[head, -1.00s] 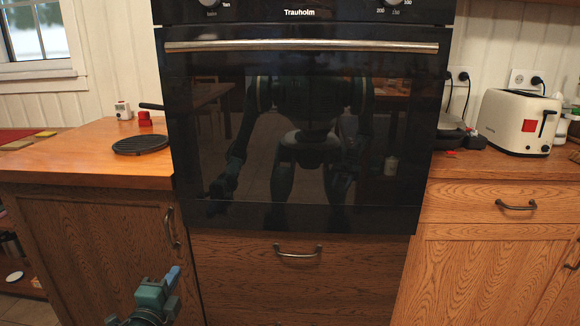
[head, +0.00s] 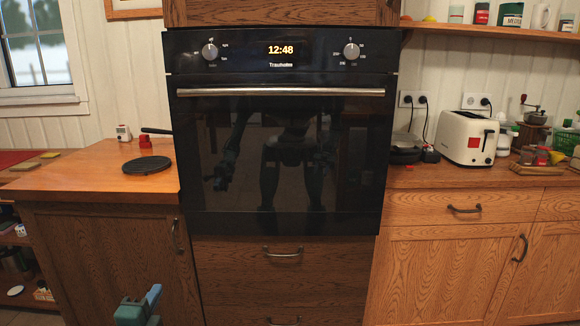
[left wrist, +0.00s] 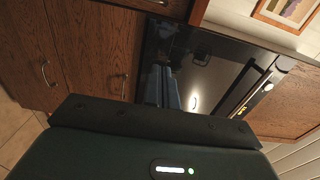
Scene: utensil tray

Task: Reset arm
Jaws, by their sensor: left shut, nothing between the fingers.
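My left gripper (head: 153,295) shows at the bottom left of the head view, in front of the lower cabinets. It is green with a blue finger part, shut and holding nothing. In the left wrist view its blue fingers (left wrist: 160,88) point toward the dark oven front. It is apart from the furniture as far as the frames show. My right gripper is in neither view. The black oven (head: 280,160) stands straight ahead with its door closed.
Left of the oven is a wooden counter (head: 85,178) with a round black griddle (head: 147,165). On the right counter stand a cream toaster (head: 468,138), jars and a coffee grinder. Closed drawers and doors lie below. An open shelf (head: 22,255) is at the far left.

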